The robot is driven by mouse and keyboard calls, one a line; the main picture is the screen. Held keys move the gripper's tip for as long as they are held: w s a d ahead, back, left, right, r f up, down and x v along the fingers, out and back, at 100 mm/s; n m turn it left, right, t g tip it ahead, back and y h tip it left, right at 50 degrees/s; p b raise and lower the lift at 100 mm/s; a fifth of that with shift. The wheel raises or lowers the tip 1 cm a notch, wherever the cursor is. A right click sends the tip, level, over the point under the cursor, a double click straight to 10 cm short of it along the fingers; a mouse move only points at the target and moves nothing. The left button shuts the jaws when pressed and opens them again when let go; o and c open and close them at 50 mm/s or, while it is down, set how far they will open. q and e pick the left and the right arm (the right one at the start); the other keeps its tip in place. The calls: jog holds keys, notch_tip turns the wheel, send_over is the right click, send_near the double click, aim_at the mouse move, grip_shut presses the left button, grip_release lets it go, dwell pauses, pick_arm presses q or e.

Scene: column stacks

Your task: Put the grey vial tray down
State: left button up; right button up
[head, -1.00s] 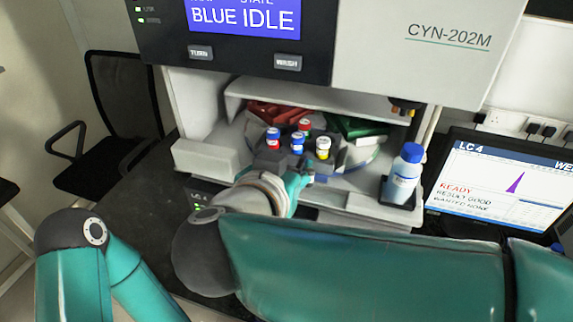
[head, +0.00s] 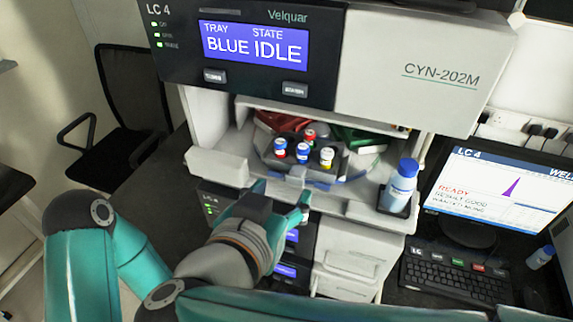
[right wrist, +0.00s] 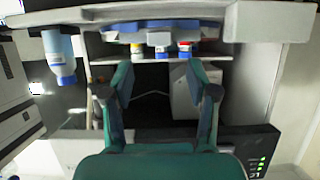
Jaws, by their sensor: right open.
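The grey vial tray (head: 318,174) sits in the open bay of the analyser, with several colour-capped vials standing in it. In the right wrist view the tray (right wrist: 160,38) shows upside down beyond my fingers. My right gripper (head: 281,193) is in front of the tray and just below it, apart from it. In the right wrist view the right gripper (right wrist: 160,85) has its two fingers spread, with nothing between them. My left arm shows at the lower left of the head view, but its gripper is out of view.
Red (head: 283,122) and green (head: 358,135) trays lie behind the grey one in the bay. A blue-capped bottle (head: 402,185) stands in a holder at the bay's right. A monitor (head: 505,190) and keyboard (head: 455,278) are at the right.

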jog(key=p+v, duration=0.1)
jog(key=v, duration=0.3)
dwell(0.5)
